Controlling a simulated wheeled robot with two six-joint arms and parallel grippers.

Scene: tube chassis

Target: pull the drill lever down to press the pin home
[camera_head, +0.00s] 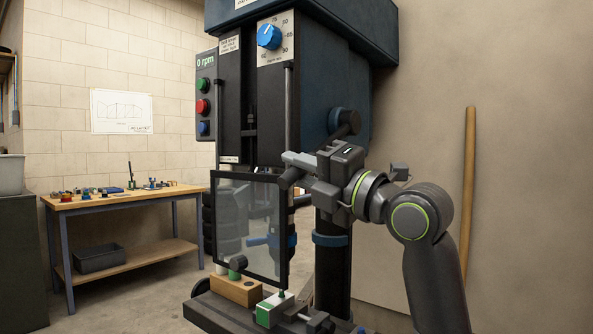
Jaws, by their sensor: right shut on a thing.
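The drill press (270,100) stands at centre, with a dark hub (344,123) on its right side. My right gripper (293,168) comes in from the right in front of the column. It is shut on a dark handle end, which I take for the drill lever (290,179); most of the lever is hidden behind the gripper. Below, a white and green block (270,309) sits on the drill table (215,309). A small dark green pin (282,294) stands upright at its top; how deep it sits cannot be told. My left gripper is not in view.
A clear framed guard (247,225) hangs before the spindle area. A workbench (120,197) with small parts is at the back left. A wooden pole (468,190) leans on the wall.

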